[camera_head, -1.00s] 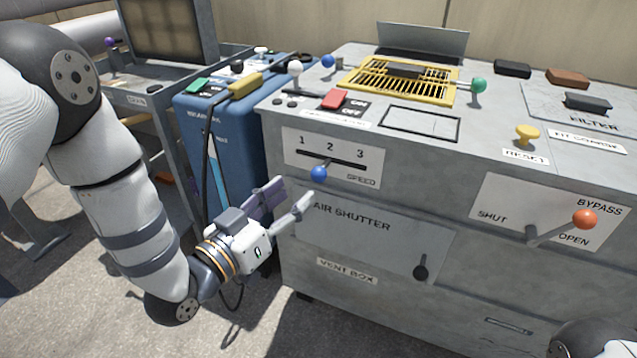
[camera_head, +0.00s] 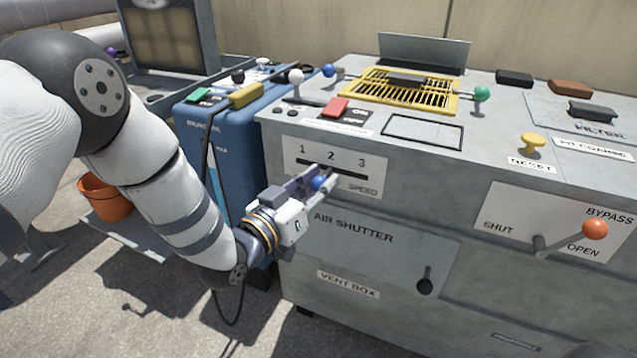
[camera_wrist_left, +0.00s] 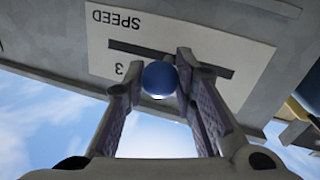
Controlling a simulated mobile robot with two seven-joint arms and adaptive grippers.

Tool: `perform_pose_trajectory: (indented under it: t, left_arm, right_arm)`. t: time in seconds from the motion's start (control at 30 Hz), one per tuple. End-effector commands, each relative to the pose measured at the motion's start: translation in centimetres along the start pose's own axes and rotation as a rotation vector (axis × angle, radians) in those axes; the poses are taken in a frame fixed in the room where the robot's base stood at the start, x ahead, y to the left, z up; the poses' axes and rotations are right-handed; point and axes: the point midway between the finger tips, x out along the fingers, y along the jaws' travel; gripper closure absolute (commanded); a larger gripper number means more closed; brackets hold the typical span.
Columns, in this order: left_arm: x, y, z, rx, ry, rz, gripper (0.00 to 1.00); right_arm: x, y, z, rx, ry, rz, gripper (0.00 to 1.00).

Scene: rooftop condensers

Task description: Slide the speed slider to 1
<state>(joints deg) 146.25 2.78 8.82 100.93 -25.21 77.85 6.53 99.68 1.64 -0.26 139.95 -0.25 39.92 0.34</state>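The speed slider is a blue ball knob (camera_head: 319,183) in a slot under the numbers 1, 2 and 3 on a white plate (camera_head: 374,166) on the cabinet front. The knob appears near 2, but its exact setting is hard to read. My left gripper (camera_head: 322,180) is at the plate with its fingers on either side of the knob. In the left wrist view, the knob (camera_wrist_left: 160,78) sits between the two open fingers (camera_wrist_left: 158,76), with a gap visible on one side. The plate is upside down there; the 3 and SPEED show, the 1 and 2 are hidden. My right gripper is not in view.
Below is the air shutter panel with a dark knob (camera_head: 425,286). To the right is an orange-knobbed bypass lever (camera_head: 594,229). On top are a red switch (camera_head: 335,108), a yellow reset knob (camera_head: 531,142) and a yellow grille (camera_head: 372,98). A blue unit (camera_head: 232,130) stands at left.

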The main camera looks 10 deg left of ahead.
Motion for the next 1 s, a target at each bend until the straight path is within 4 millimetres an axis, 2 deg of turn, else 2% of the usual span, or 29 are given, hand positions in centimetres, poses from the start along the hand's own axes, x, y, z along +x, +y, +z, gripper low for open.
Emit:
perform_pose_trajectory:
  t: [0.13, 0.3, 0.43, 0.8, 0.83, 0.9, 1.0]
  left_arm:
    - [-0.1, -0.6, -0.2, 0.0, 0.0, -0.004, 1.0]
    - [-0.8, -3.9, -0.9, 0.001, 0.002, -0.006, 1.0]
    - [-1.2, -5.7, -1.2, 0.0, 0.001, -0.004, 1.0]
    - [-1.3, -6.5, -1.2, 0.001, -0.001, -0.007, 1.0]
    - [-1.3, -6.5, -1.2, 0.001, -0.001, -0.008, 0.69]
    - [-1.3, -6.5, -1.2, 0.001, -0.001, -0.007, 0.54]
    - [-1.3, -6.4, -1.2, 0.0, -0.001, -0.005, 0.54]
  right_arm:
    - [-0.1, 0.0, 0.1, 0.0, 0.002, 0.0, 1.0]
    - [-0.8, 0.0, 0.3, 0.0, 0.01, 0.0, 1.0]
    - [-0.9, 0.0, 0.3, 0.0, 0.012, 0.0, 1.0]
    - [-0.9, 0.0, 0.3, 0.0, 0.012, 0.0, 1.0]
    - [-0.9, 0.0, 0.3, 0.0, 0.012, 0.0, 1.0]
    - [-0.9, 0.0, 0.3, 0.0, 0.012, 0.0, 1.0]
    - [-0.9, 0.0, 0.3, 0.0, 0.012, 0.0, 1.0]
